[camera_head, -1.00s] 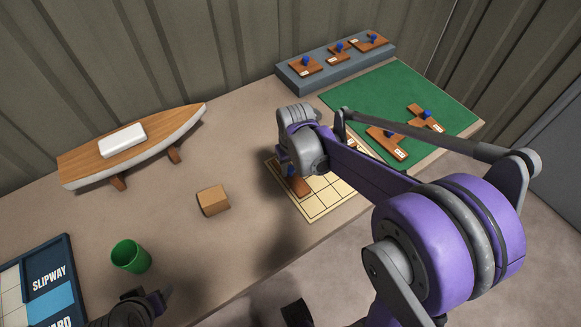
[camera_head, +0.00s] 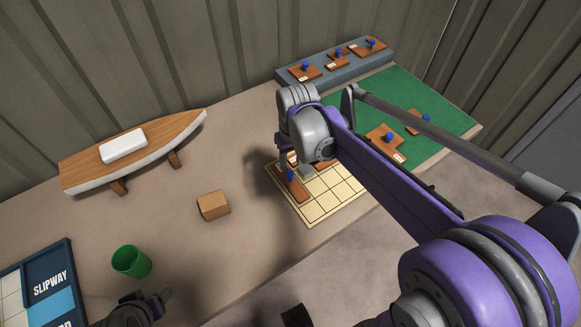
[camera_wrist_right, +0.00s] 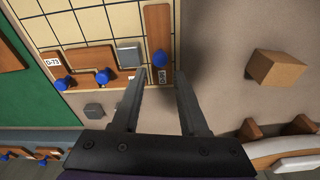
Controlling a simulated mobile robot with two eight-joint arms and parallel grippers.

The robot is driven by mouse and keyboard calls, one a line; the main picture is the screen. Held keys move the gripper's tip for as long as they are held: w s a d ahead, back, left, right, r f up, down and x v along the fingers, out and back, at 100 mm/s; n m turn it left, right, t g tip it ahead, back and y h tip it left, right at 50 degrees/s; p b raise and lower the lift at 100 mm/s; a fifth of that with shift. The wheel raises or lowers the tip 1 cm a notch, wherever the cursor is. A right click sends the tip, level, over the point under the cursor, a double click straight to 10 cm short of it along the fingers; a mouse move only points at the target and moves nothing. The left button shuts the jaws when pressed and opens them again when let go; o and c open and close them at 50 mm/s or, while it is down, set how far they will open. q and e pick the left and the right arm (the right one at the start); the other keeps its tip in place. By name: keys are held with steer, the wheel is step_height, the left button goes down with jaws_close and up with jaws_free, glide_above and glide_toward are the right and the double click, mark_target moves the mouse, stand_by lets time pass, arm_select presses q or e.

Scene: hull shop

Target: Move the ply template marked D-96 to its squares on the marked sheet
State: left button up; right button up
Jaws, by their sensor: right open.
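The marked sheet (camera_head: 335,190), cream with a dark grid, lies near the table's front edge. A long brown ply template (camera_head: 299,189) with a blue knob lies along its left side. In the right wrist view this template (camera_wrist_right: 158,25) lies just beyond my fingertips, its small label too turned to read surely. My right gripper (camera_wrist_right: 162,78) is open and empty; its fingers stand apart on either side of the label end. In the head view my right gripper (camera_head: 294,166) is above the sheet's far left corner. My left gripper (camera_head: 152,303) is low at the left, its jaws unclear.
More blue-knobbed templates, one marked D-73 (camera_wrist_right: 52,63), and a grey block (camera_wrist_right: 129,53) are at the sheet. Two templates lie on the green mat (camera_head: 350,105); three stand on the grey rack (camera_head: 345,67). A wooden block (camera_head: 213,205), green cup (camera_head: 131,261) and boat model (camera_head: 135,150) stand left.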

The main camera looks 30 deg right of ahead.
steer(key=s+a+f+t, duration=0.1)
steer(key=s+a+t, duration=0.1)
steer(key=s, duration=0.5)
steer(key=s+a+f+n+t, duration=0.1)
steer(key=s+a, duration=0.3)
steer(key=s, duration=0.4)
steer(key=shift+s+a+f+t, duration=0.15)
steer(key=shift+a+f+t, duration=0.2)
steer(key=shift+f+t, duration=0.05)
steer(key=shift+d, duration=0.1)
